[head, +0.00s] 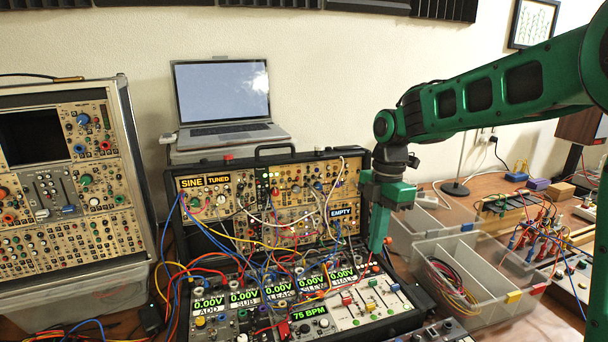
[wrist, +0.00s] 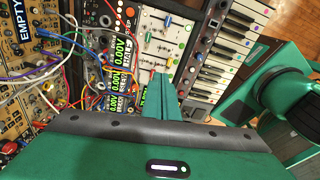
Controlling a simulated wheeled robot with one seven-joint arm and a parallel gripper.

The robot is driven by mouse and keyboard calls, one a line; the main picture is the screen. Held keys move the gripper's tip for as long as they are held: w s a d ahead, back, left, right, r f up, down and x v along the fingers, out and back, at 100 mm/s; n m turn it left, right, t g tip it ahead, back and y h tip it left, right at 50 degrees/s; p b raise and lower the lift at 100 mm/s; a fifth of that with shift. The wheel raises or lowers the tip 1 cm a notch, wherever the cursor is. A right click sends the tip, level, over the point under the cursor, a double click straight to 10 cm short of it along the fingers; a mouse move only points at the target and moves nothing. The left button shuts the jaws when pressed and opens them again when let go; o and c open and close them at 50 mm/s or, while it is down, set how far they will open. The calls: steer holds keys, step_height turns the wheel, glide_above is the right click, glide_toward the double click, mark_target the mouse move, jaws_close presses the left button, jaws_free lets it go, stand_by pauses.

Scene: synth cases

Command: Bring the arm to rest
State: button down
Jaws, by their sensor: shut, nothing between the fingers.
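My green arm reaches in from the right in the head view. My gripper (head: 376,248) points down over the right part of the open synth case (head: 400,322), close above its slider panel (head: 362,300). Its green fingers are together with nothing between them. In the wrist view the closed fingers (wrist: 160,98) stand in front of the slider panel (wrist: 158,50). I cannot tell whether the fingertips touch the case.
A tall synth case (head: 130,140) stands at left and a laptop (head: 222,95) at the back. Patch cables loop over the open case. A clear bin (head: 490,318) with cables is to the right. A keyboard (wrist: 232,45) shows in the wrist view.

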steer(key=s+d+m+t, duration=0.1)
steer(key=s+d+m, duration=1.45)
steer(key=d, duration=0.25)
steer(key=s+d+f+m, duration=0.2)
steer(key=s+d+m, duration=0.1)
steer(key=s+m, duration=0.4)
steer(key=s+d+f+m, duration=0.1)
steer(key=s+d+m, duration=0.2)
steer(key=s+m, duration=0.4)
steer(key=shift+s+d+f+h, duration=0.25)
steer(key=shift+s+f+h, duration=0.05)
steer(key=shift+s+f, duration=0.1)
